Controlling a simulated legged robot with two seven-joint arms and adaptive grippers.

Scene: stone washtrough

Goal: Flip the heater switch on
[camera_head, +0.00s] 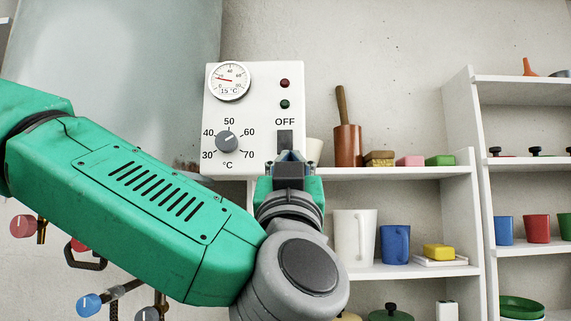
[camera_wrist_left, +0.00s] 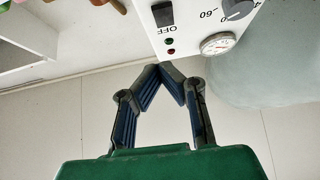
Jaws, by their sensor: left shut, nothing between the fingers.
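The white heater control panel (camera_head: 255,115) has a black switch (camera_head: 285,138) under the label OFF, at its lower right. My left gripper (camera_head: 290,156) is shut and empty, with its fingertips just below or in front of the switch and covering its lower end. In the left wrist view the fingertips of the left gripper (camera_wrist_left: 160,68) meet, and the switch (camera_wrist_left: 162,14) shows beyond them near the top edge. I cannot tell whether the tips touch the panel. My right gripper is not in view.
The panel also bears a dial gauge (camera_head: 229,81), a grey knob (camera_head: 227,141), a red lamp (camera_head: 285,83) and a green lamp (camera_head: 285,104). A white shelf (camera_head: 400,173) with a brown mortar (camera_head: 348,146) stands close on the right. Pipes with valves (camera_head: 89,304) are lower left.

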